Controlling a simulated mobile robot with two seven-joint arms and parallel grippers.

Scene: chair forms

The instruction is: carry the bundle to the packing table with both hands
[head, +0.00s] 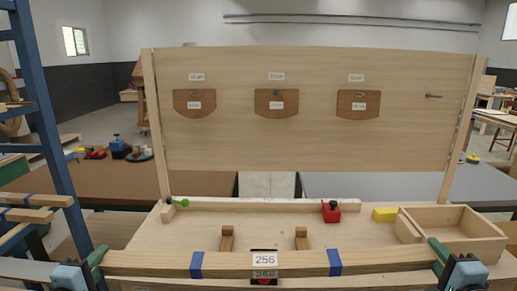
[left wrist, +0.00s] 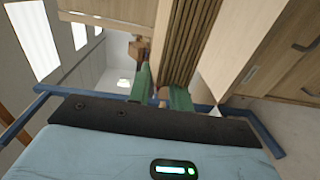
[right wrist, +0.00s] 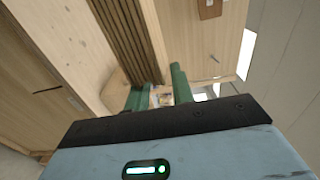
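The bundle (head: 225,262) is a long stack of pale wooden strips with two blue bands and a white label reading 256. It lies level across the front of the head view, close to me. My left gripper (head: 95,262) is at its left end, with green fingers on either side of the strips in the left wrist view (left wrist: 161,90). My right gripper (head: 440,258) is at its right end in the same way, also in the right wrist view (right wrist: 157,90). Both look shut on the bundle, though the exact contact is partly hidden. I cannot tell whether the bundle rests on anything.
Behind the bundle is a wooden bench (head: 190,235) with two short posts, a red block (head: 331,211), a yellow block (head: 384,214) and an open wooden box (head: 470,240). An upright panel (head: 300,140) rises behind. A blue rack (head: 45,120) stands at left.

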